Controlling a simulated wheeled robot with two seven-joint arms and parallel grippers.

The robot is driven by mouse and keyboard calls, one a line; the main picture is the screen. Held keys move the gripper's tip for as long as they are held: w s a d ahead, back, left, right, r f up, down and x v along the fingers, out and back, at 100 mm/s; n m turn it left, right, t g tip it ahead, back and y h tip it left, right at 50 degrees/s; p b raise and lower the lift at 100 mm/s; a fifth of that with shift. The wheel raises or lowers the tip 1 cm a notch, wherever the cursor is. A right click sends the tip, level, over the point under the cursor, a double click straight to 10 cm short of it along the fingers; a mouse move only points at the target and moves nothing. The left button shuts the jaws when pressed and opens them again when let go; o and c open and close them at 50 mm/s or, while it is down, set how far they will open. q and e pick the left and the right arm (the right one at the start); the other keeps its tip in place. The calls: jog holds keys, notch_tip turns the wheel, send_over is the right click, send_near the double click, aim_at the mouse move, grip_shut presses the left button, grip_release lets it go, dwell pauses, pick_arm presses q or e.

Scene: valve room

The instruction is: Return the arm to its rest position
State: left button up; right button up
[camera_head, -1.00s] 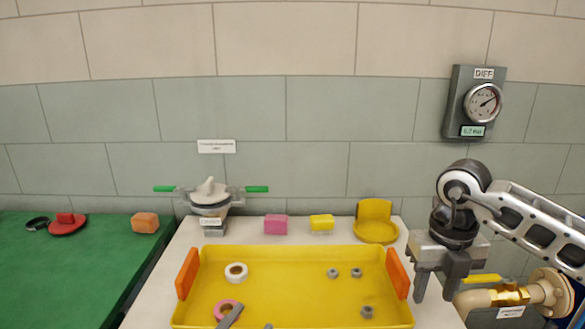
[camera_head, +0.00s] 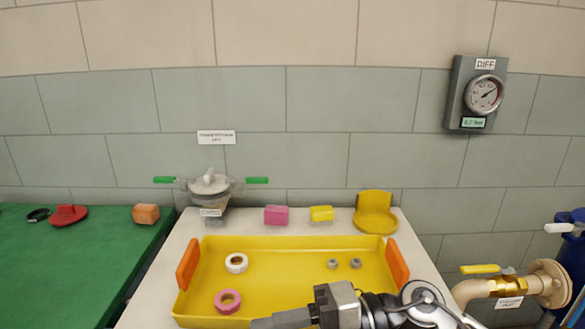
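My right arm comes in from the bottom right, low over the front of the yellow tray (camera_head: 215,262). Its gripper (camera_head: 280,319) points left, with the grey fingers partly cut off by the bottom edge, so their opening cannot be told. I see nothing held in the visible part. My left gripper is not in view. In the tray lie a white ring (camera_head: 236,263), a pink ring (camera_head: 227,301) and two grey nuts (camera_head: 332,264). The arm hides the tray's front right part.
A strainer pot with green handles (camera_head: 209,185), pink block (camera_head: 276,215), yellow block (camera_head: 321,214) and yellow holder (camera_head: 375,214) stand behind the tray. A pipe with a yellow-handled valve (camera_head: 480,269) is at the right. The green table (camera_head: 70,270) is mostly clear.

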jog(key=w+d+f+m+t+h, duration=0.1)
jog(key=w+d+m+t+h, duration=0.2)
jog(key=m+t, duration=0.8)
jog(key=w+d+f+m+t+h, duration=0.2)
jog(key=d+m+t, duration=0.3)
jog(key=m+t, duration=0.65)
jog(key=s+d+f+m+g+h+p, duration=0.1)
jog(key=s+d+f+m+g+h, duration=0.3)
jog(key=f, duration=0.4)
jog(key=s+d+f+m+g+h+p, duration=0.1)
jog(key=s+d+f+m+g+h, duration=0.2)
jog(key=f+m, duration=0.5)
jog(key=s+g+h, duration=0.1)
jog(key=s+g, duration=0.1)
jog(key=s, duration=0.1)
jog(key=shift+s+d+f, duration=0.4)
